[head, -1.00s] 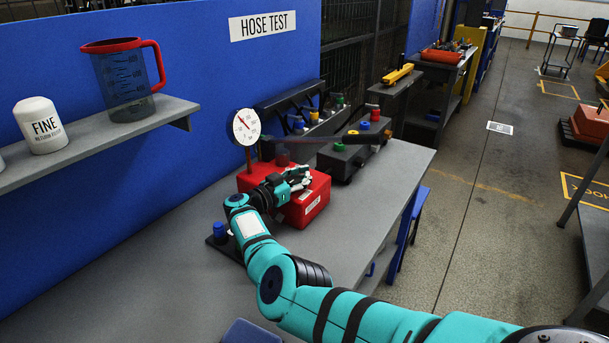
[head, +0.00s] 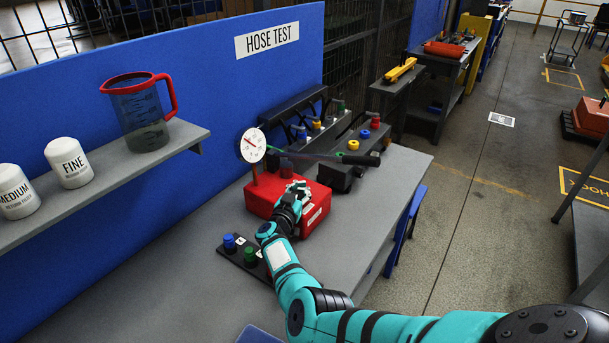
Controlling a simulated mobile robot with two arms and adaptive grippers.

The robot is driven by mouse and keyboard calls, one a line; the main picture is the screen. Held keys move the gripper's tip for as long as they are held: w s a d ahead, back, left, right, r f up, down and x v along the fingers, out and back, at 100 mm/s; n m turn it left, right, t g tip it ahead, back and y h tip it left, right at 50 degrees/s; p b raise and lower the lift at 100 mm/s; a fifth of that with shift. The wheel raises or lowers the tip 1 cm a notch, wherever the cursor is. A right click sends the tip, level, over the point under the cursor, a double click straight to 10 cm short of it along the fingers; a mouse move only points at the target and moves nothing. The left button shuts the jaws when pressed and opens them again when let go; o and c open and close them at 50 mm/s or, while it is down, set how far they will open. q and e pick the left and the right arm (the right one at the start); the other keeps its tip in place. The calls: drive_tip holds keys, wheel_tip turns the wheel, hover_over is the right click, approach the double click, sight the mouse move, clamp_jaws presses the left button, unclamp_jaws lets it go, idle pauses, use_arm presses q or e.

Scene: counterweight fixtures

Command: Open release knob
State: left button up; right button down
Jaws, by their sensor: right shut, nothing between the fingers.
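A red box (head: 318,213) with a white label sits on the grey bench, with a round white gauge (head: 252,145) on a red post at its back left. A small dark red knob (head: 286,167) stands at the box's back. I cannot tell which knob is the release knob. My right gripper (head: 298,189) is shut and empty, over the top of the red box. It hides part of the top, and I cannot tell whether it touches it. A long dark lever with a black handle (head: 361,159) extends right, behind the gripper. My left gripper is out of view.
A black plate with a blue knob (head: 229,241) and a green knob (head: 249,256) lies left of my forearm. A dark box with coloured knobs (head: 352,145) stands behind. A shelf (head: 110,177) holds a jug (head: 140,112) and white canisters. The bench's right front (head: 395,180) is clear.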

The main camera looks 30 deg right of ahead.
drive_tip(key=shift+w+a+f+n+t+y+p, duration=0.1)
drive_tip(key=shift+a+f+n+t+y+p, duration=0.15)
drive_tip(key=shift+n+t+y+p, duration=0.3)
drive_tip(key=shift+a+f+n+t+y+p, duration=0.1)
drive_tip(key=shift+a+n+t+y+p, duration=0.15)
drive_tip(key=shift+n+t+y, duration=0.35)
drive_tip(key=shift+w+a+f+n+t+y+p, duration=0.1)
drive_tip(key=shift+a+n+t+y+p, duration=0.1)
drive_tip(key=shift+n+t+y, duration=0.25)
drive_tip(key=shift+w+a+f+n+t+y+p, duration=0.1)
drive_tip(key=shift+n+t+y+p, duration=0.15)
drive_tip(key=shift+y, duration=0.25)
drive_tip(key=shift+s+d+r, duration=0.1)
drive_tip(key=shift+s, duration=0.05)
drive_tip(key=c, duration=1.7)
unclamp_jaws()
drive_tip(key=shift+s+r, duration=0.15)
drive_tip(key=shift+r, duration=0.05)
drive_tip(key=shift+c, duration=0.2)
drive_tip(key=o, duration=0.6)
drive_tip(key=shift+r, duration=0.1)
drive_tip(key=shift+d+r, duration=0.1)
drive_tip(key=shift+r, duration=0.05)
wheel_tip(320, 180, up, 10)
drive_tip(key=shift+f, duration=0.15)
